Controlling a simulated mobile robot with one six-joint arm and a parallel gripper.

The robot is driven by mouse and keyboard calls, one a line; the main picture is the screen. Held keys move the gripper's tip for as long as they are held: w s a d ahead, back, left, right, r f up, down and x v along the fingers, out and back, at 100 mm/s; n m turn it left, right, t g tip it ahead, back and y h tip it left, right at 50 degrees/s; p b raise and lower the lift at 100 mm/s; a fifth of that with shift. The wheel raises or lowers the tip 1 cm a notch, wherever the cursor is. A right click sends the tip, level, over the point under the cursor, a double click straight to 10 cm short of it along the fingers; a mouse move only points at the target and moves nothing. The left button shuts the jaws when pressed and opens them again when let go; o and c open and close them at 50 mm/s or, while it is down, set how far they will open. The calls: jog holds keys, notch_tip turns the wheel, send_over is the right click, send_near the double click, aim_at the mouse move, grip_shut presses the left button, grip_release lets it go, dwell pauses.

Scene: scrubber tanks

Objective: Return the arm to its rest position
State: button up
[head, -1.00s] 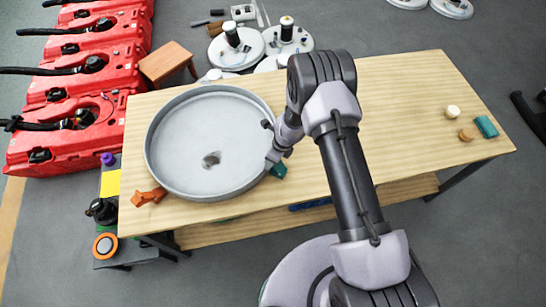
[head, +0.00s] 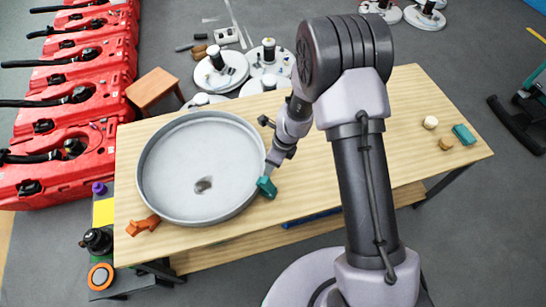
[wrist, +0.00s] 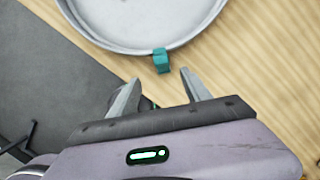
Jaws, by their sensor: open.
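My arm reaches over the wooden workbench (head: 330,155), its elbow high in the head view. My gripper (head: 271,168) is open and empty above the bench, just right of the big round grey pan (head: 172,211). A teal piece (head: 266,187) is at the pan's right rim, just beyond my fingertips. In the wrist view the two fingers of my gripper (wrist: 160,80) stand apart, and the teal piece (wrist: 161,60) shows ahead of them against the rim of the pan (wrist: 125,42). It is not between the fingers.
An orange piece (head: 143,225) lies by the pan's lower left. A cream piece (head: 430,122), a tan piece (head: 446,143) and another teal piece (head: 465,134) sit at the bench's right end. Red tanks (head: 62,150) line the left. A wooden stool (head: 153,88) stands behind the bench.

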jog(key=shift+r, duration=0.25)
jog(key=s+d+r+n+t+b, duration=0.1)
jog(key=s+d+r+n+b, duration=0.1)
jog(key=r+n+b, duration=0.35)
jog(key=s+d+r+n+t+b, duration=0.1)
jog(key=s+d+r+n+b, duration=0.15)
jog(key=r+b, duration=0.45)
jog(key=s+d+n+t+b, duration=0.1)
jog(key=s+d+n+b, duration=0.1)
jog(key=s+n+b, duration=0.3)
jog(key=s+d+n+t+b, duration=0.1)
jog(key=s+d+n+b, duration=0.2)
jog(key=s, duration=0.9)
jog(key=n+b, duration=0.2)
jog(key=b, duration=0.1)
jog(key=shift+s+f+n+t+h, duration=0.25)
jog(key=shift+n+t+h, duration=0.05)
